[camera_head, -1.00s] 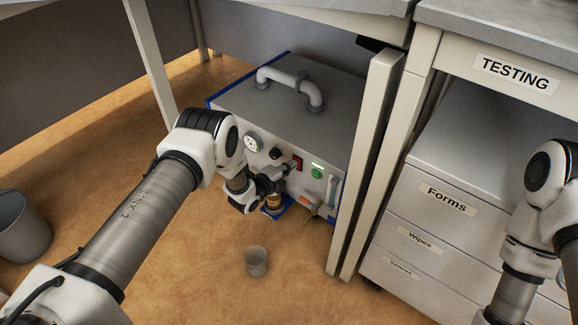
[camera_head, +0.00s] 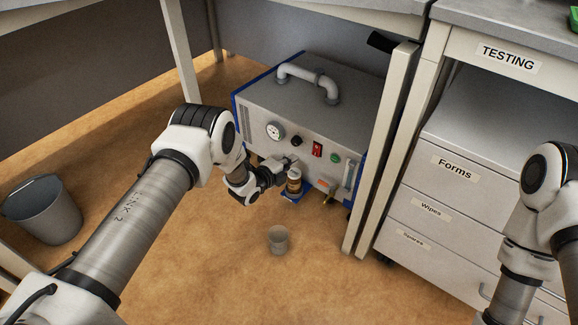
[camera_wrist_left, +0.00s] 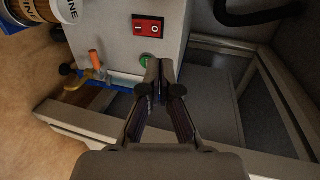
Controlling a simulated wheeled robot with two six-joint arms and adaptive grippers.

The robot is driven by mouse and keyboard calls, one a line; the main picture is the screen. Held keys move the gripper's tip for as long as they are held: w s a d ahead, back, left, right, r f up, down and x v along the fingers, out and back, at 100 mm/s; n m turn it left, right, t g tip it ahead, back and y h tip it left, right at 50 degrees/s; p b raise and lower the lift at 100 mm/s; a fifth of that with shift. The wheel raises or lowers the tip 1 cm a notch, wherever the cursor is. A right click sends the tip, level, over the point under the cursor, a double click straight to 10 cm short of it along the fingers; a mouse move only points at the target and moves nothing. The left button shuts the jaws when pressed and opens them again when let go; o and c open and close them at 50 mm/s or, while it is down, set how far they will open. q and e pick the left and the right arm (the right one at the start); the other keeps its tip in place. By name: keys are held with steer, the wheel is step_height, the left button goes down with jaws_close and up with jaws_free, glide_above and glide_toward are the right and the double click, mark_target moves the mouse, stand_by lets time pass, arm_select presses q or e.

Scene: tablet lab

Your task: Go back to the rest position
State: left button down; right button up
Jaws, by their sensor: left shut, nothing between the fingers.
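My left gripper (camera_head: 280,167) is shut and empty, in front of the grey machine (camera_head: 330,108) under the bench. In the left wrist view its closed fingertips (camera_wrist_left: 160,78) are in front of the machine's panel, just below the green button (camera_wrist_left: 147,60). A brown jar with a white band (camera_head: 294,180) stands on a small blue base right of the gripper. Part of this jar shows at the top left of the wrist view (camera_wrist_left: 40,10). My right arm enters at the right edge; its gripper is out of view.
A red switch (camera_head: 317,150) and a gauge (camera_head: 275,131) are on the panel. A grey cup (camera_head: 278,240) and a bucket (camera_head: 42,212) stand on the floor. Bench legs (camera_head: 385,150) and a drawer cabinet (camera_head: 440,195) flank the machine's right side. The floor between bucket and cup is clear.

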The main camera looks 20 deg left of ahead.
arm_select(q)
steer(key=shift+s+a+r, duration=0.15)
steer(key=shift+s, duration=0.3)
arm_select(e)
steer(key=shift+s+a, duration=0.2)
steer(key=shift+s, duration=0.4)
